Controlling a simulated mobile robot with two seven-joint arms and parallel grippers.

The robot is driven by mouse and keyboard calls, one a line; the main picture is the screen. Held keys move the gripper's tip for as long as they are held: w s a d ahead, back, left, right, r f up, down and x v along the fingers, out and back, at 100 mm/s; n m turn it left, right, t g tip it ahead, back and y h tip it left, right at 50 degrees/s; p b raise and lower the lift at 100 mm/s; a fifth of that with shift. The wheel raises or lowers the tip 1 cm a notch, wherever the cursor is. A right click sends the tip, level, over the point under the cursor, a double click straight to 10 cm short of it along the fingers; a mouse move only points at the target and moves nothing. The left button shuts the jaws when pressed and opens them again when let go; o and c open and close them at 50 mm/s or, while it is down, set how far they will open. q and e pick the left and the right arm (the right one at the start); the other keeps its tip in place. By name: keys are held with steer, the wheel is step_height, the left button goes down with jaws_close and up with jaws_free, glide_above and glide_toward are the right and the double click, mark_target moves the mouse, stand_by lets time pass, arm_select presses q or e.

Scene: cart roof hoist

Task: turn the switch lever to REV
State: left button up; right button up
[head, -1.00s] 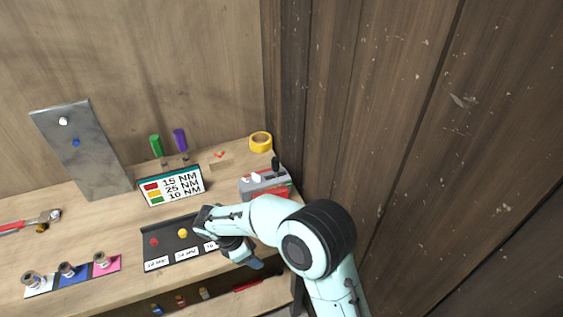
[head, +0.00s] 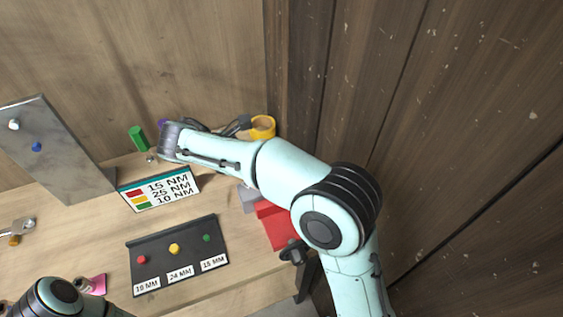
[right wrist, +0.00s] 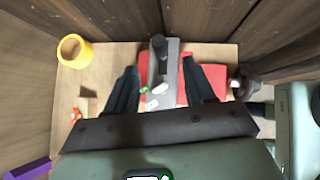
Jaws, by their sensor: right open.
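The switch is a grey box (right wrist: 165,72) with a dark upright lever (right wrist: 158,48) in the right wrist view. White and green marks show on its near part. In the head view my right arm covers most of the box (head: 247,197), and the lever is hidden. My right gripper (right wrist: 159,66) is open, its fingers on either side of the box in the picture, with nothing held. I cannot tell its height above the box. In the head view the right gripper (head: 228,125) is partly hidden behind its wrist. My left gripper is out of view.
A red block or mat (head: 276,226) lies beside the switch. A yellow tape roll (head: 262,127) stands near the back wall corner. A label sign (head: 160,188) and a black tray (head: 205,232) lie to the left. A dark fitting (head: 293,252) sits at the table's edge.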

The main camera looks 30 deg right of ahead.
steer(key=b+x, duration=0.1)
steer(key=x, duration=0.9)
steer(key=shift+w+d+f, duration=0.15)
steer(key=shift+d+f, duration=0.05)
steer(key=shift+f, duration=0.05)
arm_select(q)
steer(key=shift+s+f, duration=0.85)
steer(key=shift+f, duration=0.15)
arm_select(e)
steer(key=shift+a, duration=0.1)
jaws_close()
